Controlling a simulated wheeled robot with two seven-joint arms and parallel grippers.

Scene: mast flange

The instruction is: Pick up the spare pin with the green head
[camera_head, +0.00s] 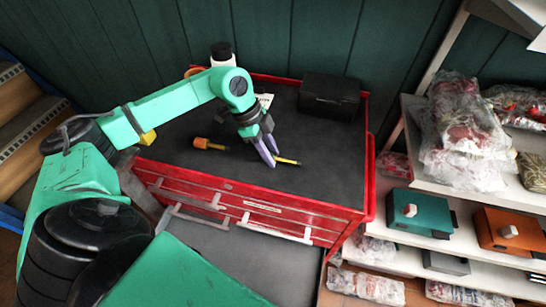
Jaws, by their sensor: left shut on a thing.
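My left gripper (269,151) reaches down to the dark top of a red tool cart, with its purple fingers close together. It is shut on a thin yellow pin-like piece (287,160) with a dark far end, which sticks out to the right of the fingertips at the cart top. The fingers hide its near end, and I cannot make out a green head on it. My right gripper is not in view.
The red cart (367,185) also carries an orange-handled tool (207,144) left of the gripper, a black case (328,97) at the back right and a black-capped bottle (222,56) at the back. Shelves with bagged goods stand right. The cart top's front right is clear.

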